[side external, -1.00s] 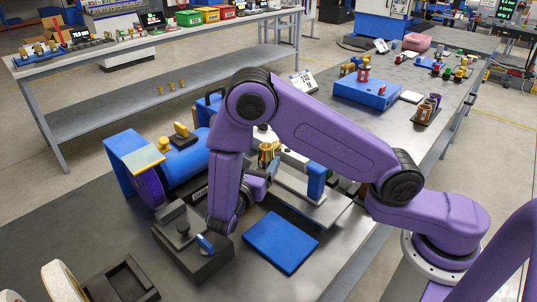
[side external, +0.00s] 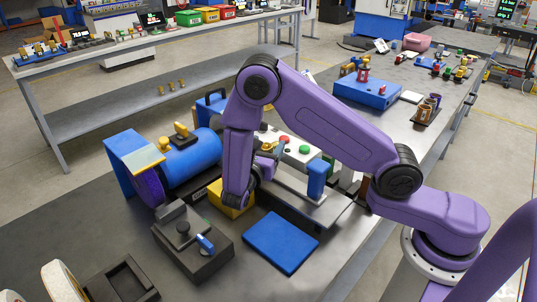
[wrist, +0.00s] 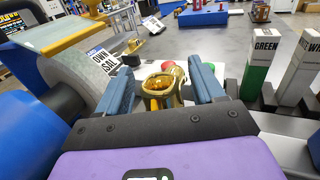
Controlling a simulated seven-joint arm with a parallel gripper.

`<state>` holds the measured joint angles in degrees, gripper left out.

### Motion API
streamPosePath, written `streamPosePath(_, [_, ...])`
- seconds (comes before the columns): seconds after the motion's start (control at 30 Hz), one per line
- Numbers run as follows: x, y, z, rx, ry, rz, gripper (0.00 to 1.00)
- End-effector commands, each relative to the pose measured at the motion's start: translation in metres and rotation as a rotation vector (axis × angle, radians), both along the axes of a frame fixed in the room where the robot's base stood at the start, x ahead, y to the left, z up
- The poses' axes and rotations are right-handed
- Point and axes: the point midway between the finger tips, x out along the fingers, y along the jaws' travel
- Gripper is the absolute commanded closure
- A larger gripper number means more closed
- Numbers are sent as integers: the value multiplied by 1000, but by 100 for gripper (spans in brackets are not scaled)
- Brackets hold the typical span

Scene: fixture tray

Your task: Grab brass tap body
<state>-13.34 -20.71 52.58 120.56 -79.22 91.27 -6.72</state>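The brass tap body (wrist: 163,90) shows in the wrist view, upright with its round open mouth toward me. It sits between the two blue-grey fingers of my gripper (wrist: 162,72). The fingers are wide apart, one on each side of it, and I see narrow gaps, so it does not look clamped. Its lower part is hidden behind the gripper's dark front edge. In the side view my gripper (side external: 266,164) is low behind the forearm, beside the blue motor, and the arm mostly hides the tap body there.
A blue motor with a grinding wheel (side external: 190,158) stands left. A yellow block (side external: 232,198) is under my arm. A black fixture (side external: 195,243) and blue plate (side external: 281,242) lie in front. Red and green buttons (side external: 304,149) are behind. GREEN and WHITE labelled posts (wrist: 262,62) stand right of my gripper.

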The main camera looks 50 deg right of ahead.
Motion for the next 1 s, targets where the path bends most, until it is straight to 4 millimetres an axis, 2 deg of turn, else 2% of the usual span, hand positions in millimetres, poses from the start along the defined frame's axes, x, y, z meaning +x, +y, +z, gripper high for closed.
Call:
streamPosePath(0.03, [0, 0, 0, 0, 0, 0, 51])
streamPosePath(0.1, [0, 0, 0, 0, 0, 0, 74])
streamPosePath(0.17, [0, 0, 0, 0, 0, -1, 93])
streamPosePath(0.2, [0, 0, 0, 0, 0, -1, 100])
streamPosePath(0.57, [0, 0, 6, -1, -2, -1, 100])
streamPosePath(0.8, [-2, 0, 36, 0, -5, 0, 100])
streamPosePath(1.0, [-30, -1, 68, 1, -5, 1, 100])
